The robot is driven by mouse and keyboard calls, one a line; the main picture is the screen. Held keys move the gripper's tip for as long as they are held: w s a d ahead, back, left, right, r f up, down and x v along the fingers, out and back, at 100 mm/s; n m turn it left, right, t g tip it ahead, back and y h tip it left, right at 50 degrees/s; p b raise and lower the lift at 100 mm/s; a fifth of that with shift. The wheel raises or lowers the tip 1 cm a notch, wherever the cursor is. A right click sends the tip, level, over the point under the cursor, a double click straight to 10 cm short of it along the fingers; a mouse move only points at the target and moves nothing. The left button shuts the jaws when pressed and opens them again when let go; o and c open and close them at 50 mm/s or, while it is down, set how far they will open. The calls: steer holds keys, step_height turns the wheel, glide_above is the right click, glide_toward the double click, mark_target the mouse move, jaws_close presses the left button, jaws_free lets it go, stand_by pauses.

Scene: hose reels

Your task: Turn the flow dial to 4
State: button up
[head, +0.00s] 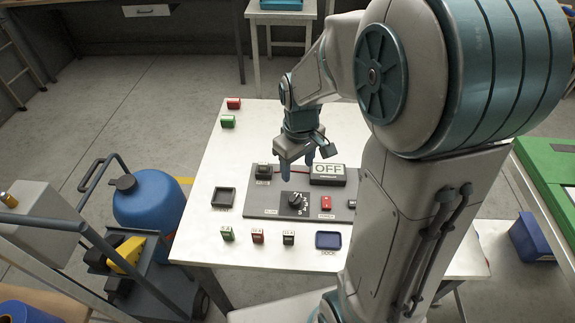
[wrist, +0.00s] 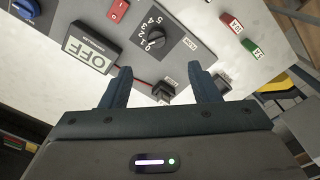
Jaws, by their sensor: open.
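The flow dial (head: 296,200) is a black round knob on a grey panel (head: 258,208), with white numerals around one side. In the wrist view the dial (wrist: 155,42) sits beyond my fingertips, with 0 to 5 printed beside it. I cannot make out for certain which numeral its pointer marks. The display box (head: 328,173) reads OFF and also shows in the wrist view (wrist: 88,48). My gripper (head: 296,168) is open and empty above the panel's far edge, apart from the dial. In the wrist view my fingertips (wrist: 159,72) spread on either side of a black connector (wrist: 164,92).
A red switch (head: 326,202) sits right of the dial. A black tray (head: 224,198) lies left of the panel, and a blue dock (head: 328,240) in front. Small green, red and black blocks (head: 258,237) stand along the table's near edge. A blue tank (head: 150,203) stands beside the table.

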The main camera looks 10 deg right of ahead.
mark_target(294, 197)
steer(key=shift+n, duration=0.5)
steer(key=f, duration=0.5)
steer(key=w+f+p, duration=0.1)
steer(key=f, duration=0.9)
steer(key=shift+w+f+p, duration=0.1)
steer(key=shift+w+p, duration=0.2)
steer(key=shift+w, duration=0.1)
steer(key=c, duration=1)
